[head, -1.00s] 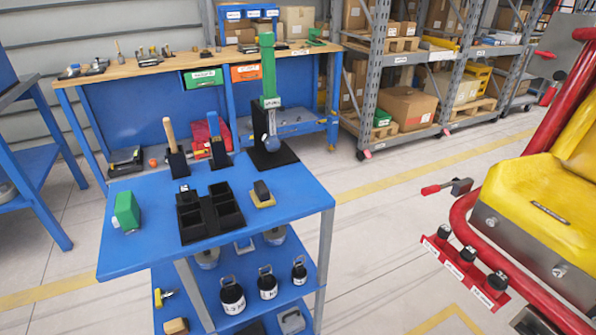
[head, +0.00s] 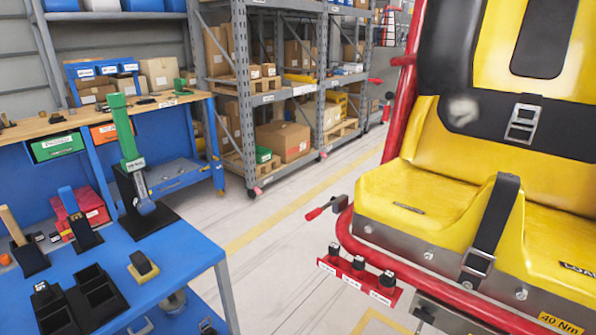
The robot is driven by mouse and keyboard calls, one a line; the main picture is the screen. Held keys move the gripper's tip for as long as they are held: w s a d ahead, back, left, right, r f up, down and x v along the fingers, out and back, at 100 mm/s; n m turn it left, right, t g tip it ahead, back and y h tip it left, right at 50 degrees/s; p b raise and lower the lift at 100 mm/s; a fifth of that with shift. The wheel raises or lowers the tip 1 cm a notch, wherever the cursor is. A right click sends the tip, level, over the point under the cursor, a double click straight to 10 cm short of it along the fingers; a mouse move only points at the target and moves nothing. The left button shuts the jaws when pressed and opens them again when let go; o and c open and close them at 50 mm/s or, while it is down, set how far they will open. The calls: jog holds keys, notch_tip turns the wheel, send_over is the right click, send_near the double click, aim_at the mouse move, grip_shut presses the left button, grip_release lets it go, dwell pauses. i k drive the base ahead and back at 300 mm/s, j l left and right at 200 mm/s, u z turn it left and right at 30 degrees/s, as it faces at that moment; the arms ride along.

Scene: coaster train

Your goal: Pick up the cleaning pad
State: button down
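A small pad-like block (head: 143,266) with a dark top and a tan-yellow base lies on the blue cart top (head: 185,250), near its right side. It may be the cleaning pad, but I cannot tell for certain. It sits right of a black compartment tray (head: 98,290), apart from it. My gripper is not in view.
A green-handled tool (head: 124,130) stands in a black holder at the back of the cart, with other upright tools to its left. The yellow coaster seat (head: 420,205) with its red frame fills the right; a pale smudge (head: 462,110) shows on its black backrest band. Open floor (head: 285,240) lies between.

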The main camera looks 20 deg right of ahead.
aim_at(142, 269)
jog(key=i+j, duration=0.5)
jog(key=i, duration=0.25)
jog(key=i+j+u, duration=0.1)
jog(key=u, duration=0.35)
jog(key=i+u, duration=0.15)
jog(key=u, duration=0.25)
jog(key=i+u, duration=0.15)
jog(key=u, duration=0.7)
